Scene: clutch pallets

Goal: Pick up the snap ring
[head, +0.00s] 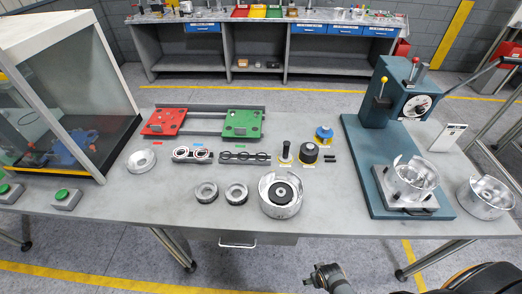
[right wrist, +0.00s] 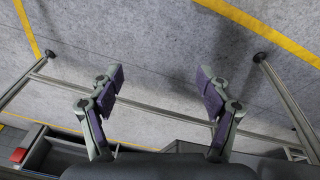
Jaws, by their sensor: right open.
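Two thin pale rings (head: 201,154) lie on a dark holder (head: 178,160) left of the table's middle; they look like snap rings, but are too small to be sure. A dark slotted strip (head: 245,158) lies right of them. My right gripper (right wrist: 159,82) is open and empty in the right wrist view, with floor behind its spread fingers. A part of my arm shows at the bottom of the head view, below the table's front edge and well apart from the rings. My left gripper is not in view.
A silver drum (head: 268,207) and two grey rings (head: 206,192) stand toward the table's front. Red (head: 163,122) and green (head: 242,123) blocks lie behind. A press (head: 398,95) stands right, a glass-sided cabinet (head: 75,100) left.

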